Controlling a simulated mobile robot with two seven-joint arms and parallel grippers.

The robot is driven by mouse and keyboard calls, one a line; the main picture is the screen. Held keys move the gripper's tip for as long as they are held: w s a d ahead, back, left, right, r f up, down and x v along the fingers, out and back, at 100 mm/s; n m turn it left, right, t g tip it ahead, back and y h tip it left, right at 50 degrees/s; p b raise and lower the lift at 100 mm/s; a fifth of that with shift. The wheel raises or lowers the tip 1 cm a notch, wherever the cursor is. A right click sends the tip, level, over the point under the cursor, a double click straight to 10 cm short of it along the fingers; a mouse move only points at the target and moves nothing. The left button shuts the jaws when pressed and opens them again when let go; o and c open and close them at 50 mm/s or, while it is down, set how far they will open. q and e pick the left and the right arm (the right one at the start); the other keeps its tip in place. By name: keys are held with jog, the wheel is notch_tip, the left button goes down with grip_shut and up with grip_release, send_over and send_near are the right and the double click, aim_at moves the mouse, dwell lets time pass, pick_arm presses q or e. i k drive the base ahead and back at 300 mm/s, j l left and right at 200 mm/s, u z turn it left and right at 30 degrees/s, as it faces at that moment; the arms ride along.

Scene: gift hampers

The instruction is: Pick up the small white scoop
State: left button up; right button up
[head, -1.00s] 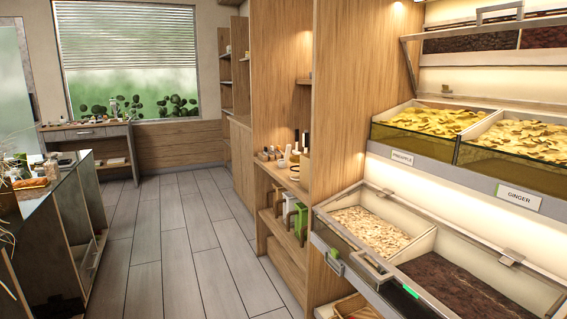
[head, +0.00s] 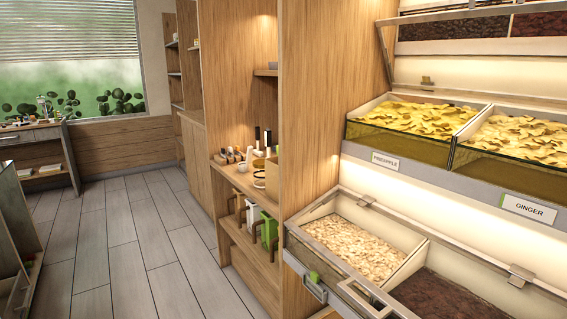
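I cannot make out a small white scoop for certain in the head view. Small items (head: 243,167) sit on the wooden shelf beside the bins, some pale, but they are too small to tell apart. Neither of my grippers is in view.
An open bin of pale flakes (head: 350,242) and one of dark contents (head: 440,300) are at lower right. Yellow pineapple (head: 420,120) and ginger (head: 525,140) bins sit above. A dark counter (head: 22,245) stands at left. The grey plank floor (head: 130,235) between is clear.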

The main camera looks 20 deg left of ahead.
aim_at(243, 167)
jog(key=i+j, duration=0.2)
jog(key=i+j+z, duration=0.15)
jog(key=j, duration=0.3)
jog(key=i+j, duration=0.25)
jog(key=i+j+z, duration=0.1)
jog(key=j, duration=0.3)
jog(key=i+j+z, duration=0.1)
jog(key=i+j, duration=0.15)
jog(key=j, duration=0.15)
